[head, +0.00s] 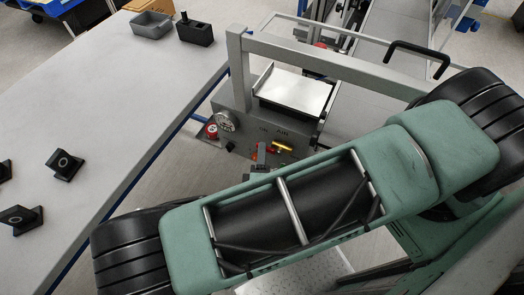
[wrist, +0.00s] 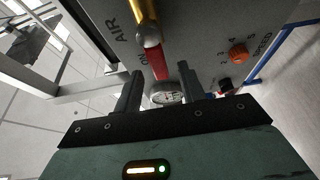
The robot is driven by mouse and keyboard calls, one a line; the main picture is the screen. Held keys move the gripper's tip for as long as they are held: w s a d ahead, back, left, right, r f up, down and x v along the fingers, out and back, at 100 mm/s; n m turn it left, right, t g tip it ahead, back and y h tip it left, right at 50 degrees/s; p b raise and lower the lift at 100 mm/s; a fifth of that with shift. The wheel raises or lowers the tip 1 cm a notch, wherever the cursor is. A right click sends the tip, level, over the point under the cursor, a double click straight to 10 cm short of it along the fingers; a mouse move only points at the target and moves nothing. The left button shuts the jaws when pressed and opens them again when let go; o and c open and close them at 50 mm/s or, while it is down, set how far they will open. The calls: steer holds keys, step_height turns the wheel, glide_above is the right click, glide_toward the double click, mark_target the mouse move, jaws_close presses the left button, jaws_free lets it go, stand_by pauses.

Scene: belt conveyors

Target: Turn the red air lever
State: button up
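The red air lever (wrist: 158,62) hangs below a silver fitting on a brass pipe (wrist: 146,14), next to the word AIR on the grey control panel (wrist: 195,40). In the head view, a little of the red lever (head: 272,150) shows beside my gripper (head: 261,160). In the wrist view, my gripper (wrist: 160,76) is open, with its two dark fingers apart. The lever's lower end appears between the fingertips; I see no clear contact, and the depth is hard to judge. My arm hides part of the panel in the head view.
An orange-red speed knob (wrist: 238,53) sits near the lever. A grey frame post (head: 238,70) rises above the panel. A table (head: 110,100) with black parts lies left.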

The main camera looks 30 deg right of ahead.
steer(key=shift+w+d, duration=0.2)
steer(key=shift+w, duration=0.2)
jaws_close()
